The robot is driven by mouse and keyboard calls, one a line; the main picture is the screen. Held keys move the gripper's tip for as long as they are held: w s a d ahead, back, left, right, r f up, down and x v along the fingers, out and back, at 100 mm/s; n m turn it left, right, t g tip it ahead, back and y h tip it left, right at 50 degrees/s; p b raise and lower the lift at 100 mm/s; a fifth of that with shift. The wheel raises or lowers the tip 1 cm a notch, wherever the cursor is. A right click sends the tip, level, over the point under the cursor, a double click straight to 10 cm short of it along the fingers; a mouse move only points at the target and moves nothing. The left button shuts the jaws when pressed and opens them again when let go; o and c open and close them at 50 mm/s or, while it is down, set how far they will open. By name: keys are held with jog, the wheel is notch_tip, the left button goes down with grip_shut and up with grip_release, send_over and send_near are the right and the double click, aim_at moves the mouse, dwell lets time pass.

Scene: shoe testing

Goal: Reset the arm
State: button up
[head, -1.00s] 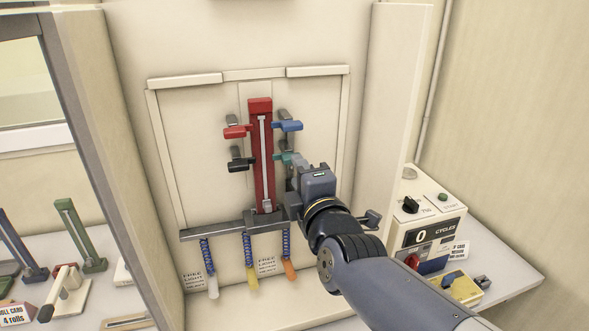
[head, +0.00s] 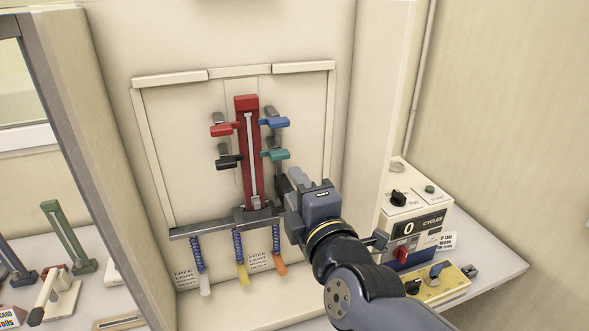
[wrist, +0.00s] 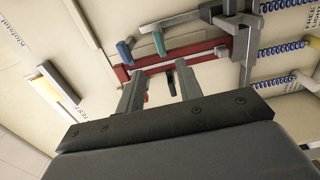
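My gripper (head: 290,188) is in front of the right side of the wall fixture, below the teal lever. In the wrist view its two grey fingers (wrist: 158,88) stand apart with nothing between them. The red upright rail (head: 247,150) carries a red lever (head: 226,130) and a black lever (head: 229,162) on the left, and a blue lever (head: 273,123) and a teal lever (head: 275,155) on the right. In the wrist view the blue lever (wrist: 125,50) and teal lever (wrist: 159,42) lie beyond the fingertips, apart from them.
A grey bar (head: 205,228) with several coiled blue tethers runs below the rail. A counter machine (head: 415,215) and a yellow switch box (head: 440,285) stand right of my arm. A partition (head: 95,150) closes off the left.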

aim_at(279, 158)
jog(key=shift+x, duration=5.35)
jog(key=shift+s, duration=0.1)
